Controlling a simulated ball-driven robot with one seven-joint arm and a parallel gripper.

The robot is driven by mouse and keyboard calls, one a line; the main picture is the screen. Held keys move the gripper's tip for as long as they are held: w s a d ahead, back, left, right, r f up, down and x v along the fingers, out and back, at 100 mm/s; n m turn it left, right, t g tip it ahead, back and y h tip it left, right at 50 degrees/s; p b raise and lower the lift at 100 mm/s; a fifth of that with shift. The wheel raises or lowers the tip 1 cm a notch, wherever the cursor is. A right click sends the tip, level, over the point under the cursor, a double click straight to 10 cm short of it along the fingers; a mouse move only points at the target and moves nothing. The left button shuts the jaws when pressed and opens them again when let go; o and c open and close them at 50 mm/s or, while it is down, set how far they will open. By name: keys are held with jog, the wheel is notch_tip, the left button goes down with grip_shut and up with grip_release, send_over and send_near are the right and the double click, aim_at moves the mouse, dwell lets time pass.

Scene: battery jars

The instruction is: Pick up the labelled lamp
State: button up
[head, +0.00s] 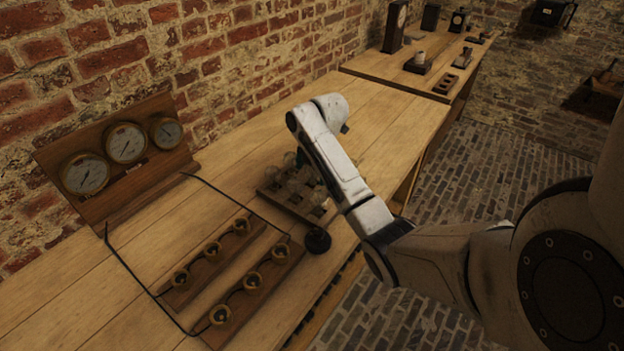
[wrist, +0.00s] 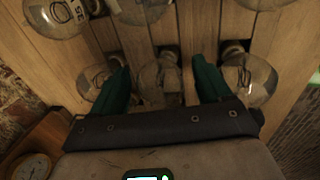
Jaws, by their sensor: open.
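My gripper (wrist: 160,82) is open in the wrist view, its two green fingers pointing at a wooden lamp rack (wrist: 215,30). A clear glass lamp (wrist: 158,84) shows between the fingers, with a gap on both sides; I see no label on it. A lamp with a white label bearing dark marks (wrist: 60,14) is at the top left, cut off by the picture edge and outside the fingers. The rack (head: 270,193) stands on the bench in the head view, with glass lamps partly behind my arm. My fingers are hidden there, and I cannot tell the label there.
Other clear lamps stand beside the fingers at left (wrist: 98,82) and right (wrist: 248,80). In the head view, a dark round object (head: 317,240) sits by the rack. Wired socket boards (head: 225,260) and a gauge panel (head: 122,155) are at left. The bench beyond the rack is clear.

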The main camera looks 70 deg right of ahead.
jog(key=c, duration=1.3)
jog(key=shift+o, duration=0.2)
